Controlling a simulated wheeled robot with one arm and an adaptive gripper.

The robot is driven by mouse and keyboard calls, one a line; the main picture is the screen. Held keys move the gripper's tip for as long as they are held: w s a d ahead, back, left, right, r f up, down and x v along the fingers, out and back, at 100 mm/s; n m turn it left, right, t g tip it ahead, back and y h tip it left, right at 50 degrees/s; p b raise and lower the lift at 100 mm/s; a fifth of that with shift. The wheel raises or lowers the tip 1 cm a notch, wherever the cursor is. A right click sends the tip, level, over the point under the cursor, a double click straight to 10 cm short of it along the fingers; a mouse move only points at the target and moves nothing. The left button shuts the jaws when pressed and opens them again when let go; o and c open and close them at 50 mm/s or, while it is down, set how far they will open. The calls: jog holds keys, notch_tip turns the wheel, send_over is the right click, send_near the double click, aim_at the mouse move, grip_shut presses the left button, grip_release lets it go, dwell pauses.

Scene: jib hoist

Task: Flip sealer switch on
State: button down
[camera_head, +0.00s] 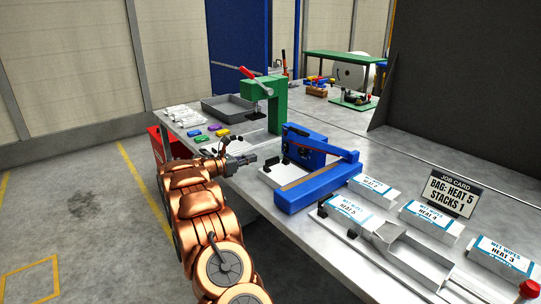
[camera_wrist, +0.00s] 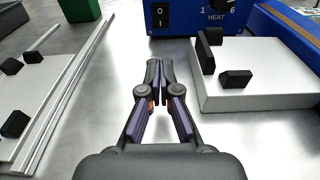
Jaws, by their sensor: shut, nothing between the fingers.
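The blue sealer (camera_head: 310,165) stands on the bench with its blue arm toward the right. In the wrist view its blue front panel (camera_wrist: 185,22) carries a black rocker switch (camera_wrist: 161,15) at the left and a HEAT dial (camera_wrist: 219,5) marked 1 and 6, partly cut off by the top edge. The switch shows I and O marks; I cannot tell which side is pressed. My gripper (camera_wrist: 159,62) is shut and empty, its fingertips pointing at the panel just below the switch, apart from it. In the head view my gripper (camera_head: 252,159) is left of the sealer.
A white plate (camera_wrist: 255,85) with black blocks lies right of my fingers. A pale board (camera_wrist: 40,100) with black blocks and rails lies left. A green press (camera_head: 262,103) stands behind the sealer. A job card (camera_head: 452,194) reads BAG: HEAT 5, STACKS 1. Labelled packs (camera_head: 356,213) lie at right.

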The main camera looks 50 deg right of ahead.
aim_at(284, 151)
jog(key=p+x, duration=0.2)
jog(key=x, duration=1)
jog(key=shift+d, duration=0.15)
jog(key=shift+s+d+f, duration=0.2)
jog(key=shift+s+d, duration=0.05)
jog(key=shift+d, duration=0.45)
jog(key=shift+d+p, duration=0.25)
jog(key=shift+p, duration=0.2)
jog(key=shift+a, duration=0.15)
